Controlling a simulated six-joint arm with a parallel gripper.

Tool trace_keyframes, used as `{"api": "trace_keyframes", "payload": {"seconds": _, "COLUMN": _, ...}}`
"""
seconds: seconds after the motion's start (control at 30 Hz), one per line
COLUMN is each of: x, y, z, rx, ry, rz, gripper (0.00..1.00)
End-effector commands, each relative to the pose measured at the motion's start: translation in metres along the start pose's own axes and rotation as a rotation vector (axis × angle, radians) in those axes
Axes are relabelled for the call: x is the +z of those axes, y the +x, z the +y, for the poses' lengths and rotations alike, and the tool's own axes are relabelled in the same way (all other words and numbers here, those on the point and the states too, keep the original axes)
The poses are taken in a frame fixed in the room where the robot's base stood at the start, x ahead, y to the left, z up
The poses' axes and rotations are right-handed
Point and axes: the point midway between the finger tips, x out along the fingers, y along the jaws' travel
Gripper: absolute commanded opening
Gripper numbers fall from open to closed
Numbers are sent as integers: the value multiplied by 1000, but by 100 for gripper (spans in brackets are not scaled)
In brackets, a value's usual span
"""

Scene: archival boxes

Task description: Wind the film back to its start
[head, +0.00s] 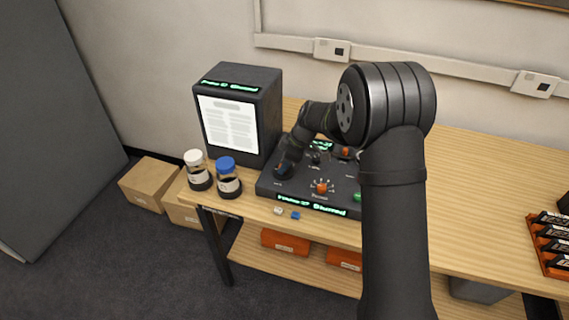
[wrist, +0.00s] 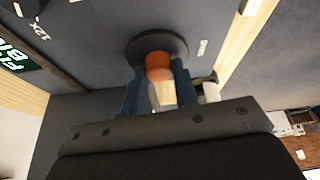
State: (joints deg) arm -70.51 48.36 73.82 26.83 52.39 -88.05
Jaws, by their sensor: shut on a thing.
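A film reader screen (head: 229,125) with a lit white page stands at the back left of the bench. In front of it is the dark control panel (head: 262,190), with a green display (head: 312,205) whose small text seems to read "Frame" and "Blurred". My gripper (head: 283,172) is down at the panel's left end. In the wrist view my gripper's fingers (wrist: 160,88) are shut on an orange knob (wrist: 158,64) on a round black base (wrist: 137,48). In the head view this knob is hidden by my gripper. Another orange knob (head: 321,187) is at the panel's middle.
A white-capped bottle (head: 199,178) and a blue-capped bottle (head: 228,187) stand left of the panel. A small white piece (head: 278,211) and a blue piece (head: 295,216) lie in front. An orange rack (head: 546,262) is far right. The bench between is clear.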

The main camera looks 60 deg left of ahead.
Motion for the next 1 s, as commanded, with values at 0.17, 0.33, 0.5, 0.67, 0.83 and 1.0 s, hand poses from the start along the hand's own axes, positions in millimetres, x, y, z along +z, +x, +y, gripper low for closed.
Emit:
{"api": "trace_keyframes", "payload": {"seconds": 0.17, "x": 2, "y": 1, "z": 0, "rx": -10, "ry": -18, "rz": -2, "gripper": 4}}
{"api": "trace_keyframes", "payload": {"seconds": 0.33, "x": 2, "y": 1, "z": 0, "rx": -11, "ry": -20, "rz": -2, "gripper": 4}}
{"api": "trace_keyframes", "payload": {"seconds": 0.5, "x": 2, "y": 1, "z": 0, "rx": -11, "ry": -20, "rz": -2, "gripper": 4}}
{"api": "trace_keyframes", "payload": {"seconds": 0.67, "x": 2, "y": 1, "z": 0, "rx": -10, "ry": -19, "rz": -2, "gripper": 48}}
{"api": "trace_keyframes", "payload": {"seconds": 0.83, "x": 1, "y": 0, "z": 0, "rx": -9, "ry": -20, "rz": -1, "gripper": 48}}
{"api": "trace_keyframes", "payload": {"seconds": 1.0, "x": 1, "y": -4, "z": 0, "rx": -7, "ry": -20, "rz": 0, "gripper": 48}}
